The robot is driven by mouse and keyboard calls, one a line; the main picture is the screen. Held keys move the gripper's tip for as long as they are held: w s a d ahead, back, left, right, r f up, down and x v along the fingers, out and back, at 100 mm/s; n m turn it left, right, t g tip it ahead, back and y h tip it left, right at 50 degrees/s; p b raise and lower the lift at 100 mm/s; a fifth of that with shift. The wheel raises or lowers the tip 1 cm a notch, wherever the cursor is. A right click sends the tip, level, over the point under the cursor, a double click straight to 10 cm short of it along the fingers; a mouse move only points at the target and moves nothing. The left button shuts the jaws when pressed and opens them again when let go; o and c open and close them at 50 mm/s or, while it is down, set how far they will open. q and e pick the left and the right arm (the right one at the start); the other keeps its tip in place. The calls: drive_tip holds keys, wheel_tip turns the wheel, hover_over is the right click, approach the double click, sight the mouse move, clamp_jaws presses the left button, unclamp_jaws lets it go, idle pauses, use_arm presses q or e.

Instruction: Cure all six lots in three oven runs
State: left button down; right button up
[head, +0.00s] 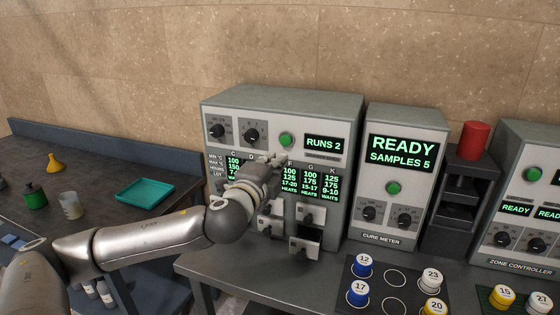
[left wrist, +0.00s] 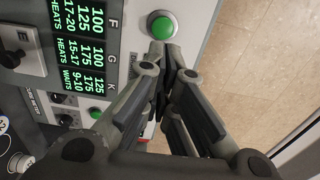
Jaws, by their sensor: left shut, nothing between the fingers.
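The oven (head: 352,102) stands at the centre and its display (head: 324,143) reads "RUNS 2". Its green button (head: 286,139) is unobstructed; it also shows in the left wrist view (left wrist: 162,26). My left gripper (head: 274,160) is shut and empty, with its fingertips just below the button; whether they touch the panel I cannot tell. Lot columns F and G read "HEATS"; K reads "WAITS". My arm hides other columns. Blue samples 12 (head: 363,263) and 17 (head: 357,292), white 23 (head: 431,280) and yellow 20 (head: 435,307) sit on a dark tray (head: 377,297). My right gripper is not in view.
The cure meter (head: 425,210) reads "READY, SAMPLES 5". A zone controller (head: 542,230) stands far right, with samples 15 (head: 502,295) and 21 (head: 540,301) before it. A red cylinder (head: 473,140) tops a dark stand. A teal tray (head: 145,191) lies on the left bench.

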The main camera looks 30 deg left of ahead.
use_arm(q)
drive_tip(key=b+v, duration=0.1)
drive_tip(key=v, duration=0.2)
drive_tip(key=shift+s+d+r, duration=0.1)
drive_tip(key=shift+s+d, duration=0.05)
drive_tip(key=shift+s, duration=0.25)
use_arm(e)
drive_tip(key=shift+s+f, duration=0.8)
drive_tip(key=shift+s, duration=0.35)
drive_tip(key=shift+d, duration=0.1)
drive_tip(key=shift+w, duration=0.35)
